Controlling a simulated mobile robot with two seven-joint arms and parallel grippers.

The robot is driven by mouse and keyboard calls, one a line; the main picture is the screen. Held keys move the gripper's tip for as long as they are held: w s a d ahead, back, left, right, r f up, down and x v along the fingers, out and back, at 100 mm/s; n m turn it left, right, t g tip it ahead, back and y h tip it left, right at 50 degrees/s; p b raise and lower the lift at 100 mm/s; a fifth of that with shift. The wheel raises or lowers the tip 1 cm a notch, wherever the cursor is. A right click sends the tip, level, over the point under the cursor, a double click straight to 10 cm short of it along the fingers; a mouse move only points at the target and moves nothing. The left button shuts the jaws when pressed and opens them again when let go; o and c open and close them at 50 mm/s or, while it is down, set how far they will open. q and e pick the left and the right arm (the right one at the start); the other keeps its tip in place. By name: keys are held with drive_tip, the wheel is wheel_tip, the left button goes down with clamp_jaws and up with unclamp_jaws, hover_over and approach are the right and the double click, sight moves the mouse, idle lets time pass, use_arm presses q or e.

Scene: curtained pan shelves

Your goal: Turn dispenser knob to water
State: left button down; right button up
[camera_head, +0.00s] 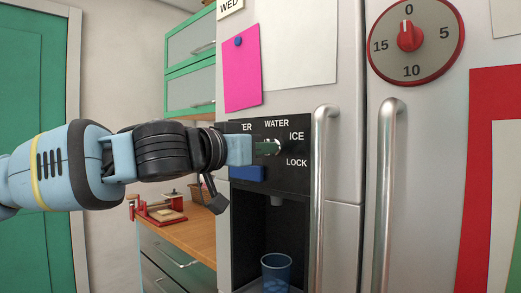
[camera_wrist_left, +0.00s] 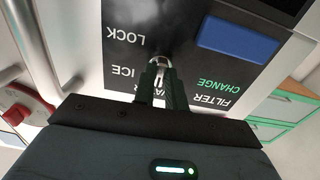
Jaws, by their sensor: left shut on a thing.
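The dispenser panel (camera_head: 297,178) is black, on the fridge door, with the words WATER, ICE and LOCK around a small metallic knob (camera_head: 275,146). My left gripper (camera_head: 268,147) reaches in from the left and is shut on the knob. In the left wrist view, upside down, the dark fingers (camera_wrist_left: 160,84) close around the shiny knob (camera_wrist_left: 160,61) and partly cover the word WATER. The fingers hide most of the knob, so I cannot tell which label it points at. My right gripper is not in view.
A blue cup (camera_head: 277,270) stands in the dispenser recess below. A blue pad (camera_head: 247,173) sits on the panel's lower left. Two vertical door handles (camera_head: 322,200) (camera_head: 388,200) stand out to the right. A red-rimmed timer dial (camera_head: 425,45) is at upper right. A wooden counter (camera_head: 190,235) lies behind my arm.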

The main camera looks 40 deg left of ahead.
use_arm(q)
drive_tip(key=c, duration=1.4)
unclamp_jaws()
drive_tip(key=shift+c, duration=0.2)
drive_tip(key=s, duration=0.7)
drive_tip(key=shift+s+a, duration=0.3)
drive_tip(key=shift+s, duration=0.1)
